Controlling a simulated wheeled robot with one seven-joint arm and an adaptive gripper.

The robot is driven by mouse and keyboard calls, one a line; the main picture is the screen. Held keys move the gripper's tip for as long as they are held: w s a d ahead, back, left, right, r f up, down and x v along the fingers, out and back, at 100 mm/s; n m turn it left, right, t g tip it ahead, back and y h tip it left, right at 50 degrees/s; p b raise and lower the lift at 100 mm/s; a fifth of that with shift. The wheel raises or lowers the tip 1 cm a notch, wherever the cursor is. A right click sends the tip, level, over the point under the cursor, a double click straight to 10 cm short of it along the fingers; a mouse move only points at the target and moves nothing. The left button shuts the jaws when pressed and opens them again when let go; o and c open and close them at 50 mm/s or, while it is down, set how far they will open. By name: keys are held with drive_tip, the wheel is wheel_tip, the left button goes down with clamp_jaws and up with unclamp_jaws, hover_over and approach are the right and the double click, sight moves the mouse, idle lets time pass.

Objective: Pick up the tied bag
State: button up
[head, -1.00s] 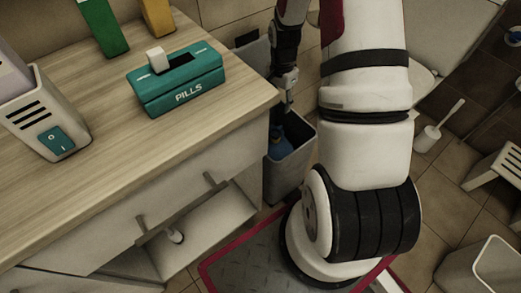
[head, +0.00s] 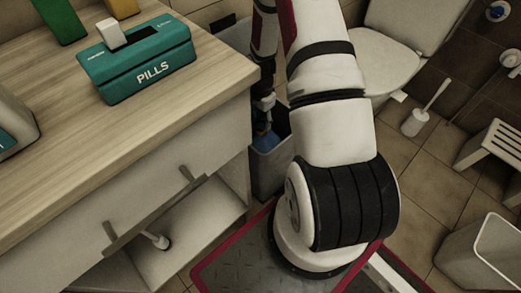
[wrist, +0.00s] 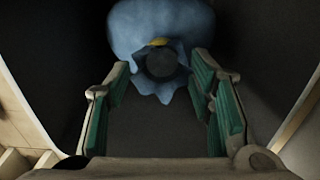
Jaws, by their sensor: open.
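The tied bag (wrist: 160,28) is light blue with a yellow tie at its neck. In the wrist view it lies at the top, inside a dark bin. Its gathered neck and frilly end point toward my gripper (wrist: 160,95), between the tips of the two green-padded fingers. The fingers are open and apart, and I see no grip on the bag. In the head view a bit of the blue bag (head: 262,140) shows in the grey bin (head: 272,170), below my gripper (head: 266,112). My arm hides much of the bin there.
A wooden-topped counter (head: 60,130) with a teal pill box (head: 140,60) stands left of the bin. A toilet (head: 400,50), a toilet brush (head: 415,120), a white stool (head: 490,145) and another bin (head: 480,255) stand to the right. Tiled floor lies between them.

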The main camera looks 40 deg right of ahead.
sight(261, 128)
wheel_tip(261, 128, down, 5)
drive_tip(key=b, duration=0.2)
drive_tip(key=shift+w+a+b, duration=0.1)
drive_tip(key=shift+b, duration=0.25)
clamp_jaws()
